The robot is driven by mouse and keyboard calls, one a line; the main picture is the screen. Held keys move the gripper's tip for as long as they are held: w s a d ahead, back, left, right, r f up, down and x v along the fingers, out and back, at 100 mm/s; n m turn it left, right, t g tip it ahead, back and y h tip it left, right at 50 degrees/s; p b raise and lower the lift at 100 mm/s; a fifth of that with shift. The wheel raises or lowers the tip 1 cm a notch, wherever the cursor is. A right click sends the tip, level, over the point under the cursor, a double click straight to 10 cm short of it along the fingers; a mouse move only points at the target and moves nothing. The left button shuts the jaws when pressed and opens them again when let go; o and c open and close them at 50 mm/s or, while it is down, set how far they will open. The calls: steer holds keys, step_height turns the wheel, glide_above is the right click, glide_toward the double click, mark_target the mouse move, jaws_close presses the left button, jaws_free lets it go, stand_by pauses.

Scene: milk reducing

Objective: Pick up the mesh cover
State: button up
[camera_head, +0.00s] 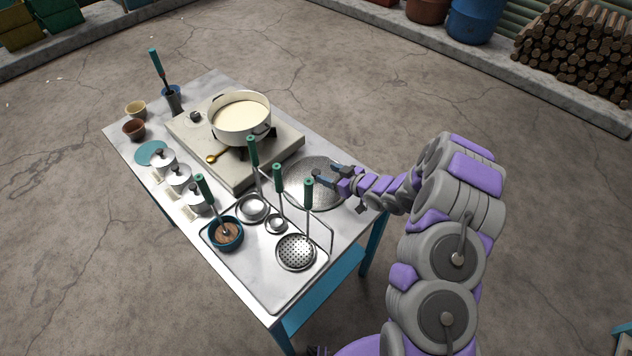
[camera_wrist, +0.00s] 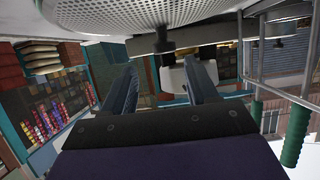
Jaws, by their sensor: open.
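The mesh cover (camera_head: 298,190) is a wide, round silver disc lying flat at the table's right side, beside the stove. In the wrist view, which looks upside down, its perforated face (camera_wrist: 215,17) fills the top, with a dark knob (camera_wrist: 164,42) standing out from its middle. My gripper (camera_head: 327,174) is just over the cover, reaching in from the right. In the wrist view my gripper (camera_wrist: 162,72) has its two fingers apart with nothing held. The knob lies in line with the gap between them. I cannot tell whether either finger touches it.
A cream pot of milk (camera_head: 241,116) stands on the stove (camera_head: 196,133). A wire rack (camera_head: 331,237) with several green-handled ladles and strainers is close to the cover; one green handle (camera_wrist: 293,145) shows in the wrist view. Lidded canisters (camera_head: 179,175) line the left side.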

mark_target(317, 172)
steer(key=shift+x, duration=0.75)
steer(key=b+x, duration=0.1)
steer(key=x, duration=0.3)
steer(key=shift+s+a+f+b, duration=0.25)
steer(key=shift+s+f+b, duration=0.05)
steer(key=shift+b, duration=0.05)
steer(key=shift+w+a+f, duration=0.1)
steer(key=shift+w+a, duration=0.2)
steer(key=shift+c, duration=0.2)
steer(key=c, duration=1)
